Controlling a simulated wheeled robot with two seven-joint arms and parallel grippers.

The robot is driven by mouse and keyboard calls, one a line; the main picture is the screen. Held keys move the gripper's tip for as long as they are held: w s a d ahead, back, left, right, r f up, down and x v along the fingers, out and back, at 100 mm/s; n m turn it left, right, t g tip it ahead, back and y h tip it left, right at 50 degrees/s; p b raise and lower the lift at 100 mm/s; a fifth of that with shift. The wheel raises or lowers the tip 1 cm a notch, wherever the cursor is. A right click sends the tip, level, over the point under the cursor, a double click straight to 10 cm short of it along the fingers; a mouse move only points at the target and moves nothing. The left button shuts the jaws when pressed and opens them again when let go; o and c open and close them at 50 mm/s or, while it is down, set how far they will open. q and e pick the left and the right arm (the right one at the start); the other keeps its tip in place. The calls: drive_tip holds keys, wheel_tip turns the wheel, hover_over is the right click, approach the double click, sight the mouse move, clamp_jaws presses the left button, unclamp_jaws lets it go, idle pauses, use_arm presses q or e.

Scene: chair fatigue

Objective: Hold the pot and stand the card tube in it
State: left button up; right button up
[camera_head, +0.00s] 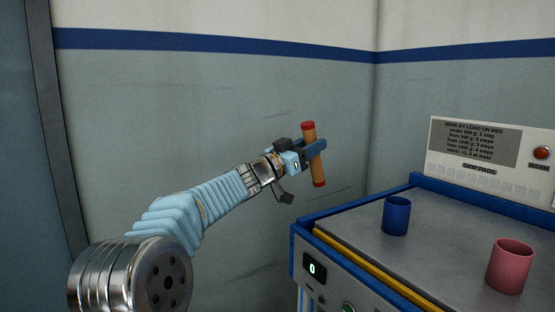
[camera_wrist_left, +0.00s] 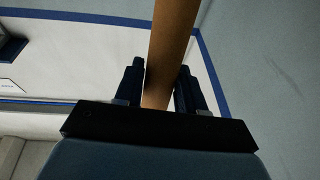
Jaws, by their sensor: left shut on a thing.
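The card tube (camera_head: 310,150) is brown with red ends. My left gripper (camera_head: 313,150) is shut on it and holds it nearly upright in the air, left of the machine's bed. In the left wrist view the tube (camera_wrist_left: 170,50) stands between the two dark fingers of my left gripper (camera_wrist_left: 160,90). Two cups stand on the bed, a blue one (camera_head: 396,216) towards its left edge and a pink one (camera_head: 510,266) nearer the front right. Which of them is the pot I cannot tell. Both stand apart from the tube. My right gripper is not in view.
The grey bed (camera_head: 440,250) has a raised blue rim along its left and back edges. A sign panel (camera_head: 480,150) with an orange button stands behind it. The bed between and behind the cups is clear. A plain wall (camera_head: 180,120) is behind my arm.

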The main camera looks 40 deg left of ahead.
sight(529, 264)
use_arm(q)
drive_tip(key=d+r+m+g+h, duration=0.2)
drive_tip(key=d+h, duration=0.3)
drive_tip(key=d, duration=0.5)
drive_tip(key=d+r+m+g+h, duration=0.2)
drive_tip(key=d+r+m+h, duration=0.1)
drive_tip(key=d, duration=0.8)
drive_tip(key=shift+d+r+m+g+h, duration=0.2)
drive_tip(key=shift+r+m+g+h, duration=0.25)
drive_tip(key=shift+h, duration=0.55)
drive_tip(key=s+d+r+m+g+h, duration=0.2)
drive_tip(key=s+d+g, duration=0.1)
drive_tip(key=d, duration=0.6)
drive_tip(key=s+d+r+m+g+h, duration=0.2)
drive_tip(key=s+d+g+h, duration=0.1)
drive_tip(key=d, duration=0.5)
drive_tip(key=shift+s+d+r, duration=0.3)
drive_tip(key=shift+s+d, duration=0.05)
drive_tip(key=shift+s, duration=0.25)
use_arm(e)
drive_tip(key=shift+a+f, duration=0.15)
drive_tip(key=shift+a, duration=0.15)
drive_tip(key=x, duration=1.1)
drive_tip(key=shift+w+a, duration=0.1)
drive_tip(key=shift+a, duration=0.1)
use_arm(q)
drive_tip(key=shift+d, duration=0.1)
